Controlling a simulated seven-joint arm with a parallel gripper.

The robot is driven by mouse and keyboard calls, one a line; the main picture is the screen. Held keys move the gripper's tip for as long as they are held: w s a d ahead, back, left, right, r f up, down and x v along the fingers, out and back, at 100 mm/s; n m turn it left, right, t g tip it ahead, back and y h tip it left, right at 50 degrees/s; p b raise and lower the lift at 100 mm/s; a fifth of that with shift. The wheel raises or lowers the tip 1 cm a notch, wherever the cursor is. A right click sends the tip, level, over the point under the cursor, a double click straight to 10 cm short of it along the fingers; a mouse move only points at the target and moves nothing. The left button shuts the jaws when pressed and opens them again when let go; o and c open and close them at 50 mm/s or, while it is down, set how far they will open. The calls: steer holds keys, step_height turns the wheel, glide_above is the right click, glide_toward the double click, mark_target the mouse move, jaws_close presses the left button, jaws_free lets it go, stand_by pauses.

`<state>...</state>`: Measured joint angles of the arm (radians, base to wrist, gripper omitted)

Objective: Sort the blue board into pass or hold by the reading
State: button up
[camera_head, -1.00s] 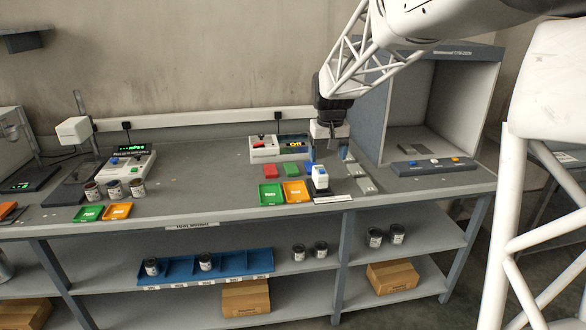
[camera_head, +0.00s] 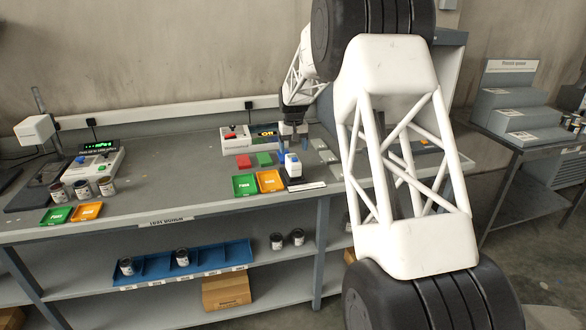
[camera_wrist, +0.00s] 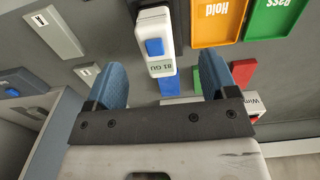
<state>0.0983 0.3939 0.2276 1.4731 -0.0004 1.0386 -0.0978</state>
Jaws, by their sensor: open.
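The blue board (camera_wrist: 168,86) lies on the bench in the wrist view, partly hidden under the end of a white handheld meter (camera_wrist: 154,42) with a blue button. The meter's small display seems to read 81 GU; it also shows in the head view (camera_head: 292,168). My gripper (camera_wrist: 165,80) is open and empty, its blue fingers on either side of the board and the meter's end. In the head view my gripper (camera_head: 290,150) is just behind the meter. The orange Hold tray (camera_head: 270,181) and green Pass tray (camera_head: 245,186) are left of the meter, both empty.
A red board (camera_head: 243,161) and a green board (camera_head: 264,158) lie behind the trays. Grey labelled plates (camera_head: 328,156) lie to the right. A console (camera_head: 235,138) stands at the back. Cans (camera_head: 82,188) and another tray pair (camera_head: 57,215) are far left.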

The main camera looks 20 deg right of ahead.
mark_target(294, 166)
steer(key=shift+w+d+f, duration=0.2)
steer(key=shift+w+f, duration=0.75)
steer(key=shift+w, duration=0.05)
steer(key=shift+f, duration=1.25)
steer(key=shift+d+f, duration=0.15)
steer(key=shift+f, duration=2.45)
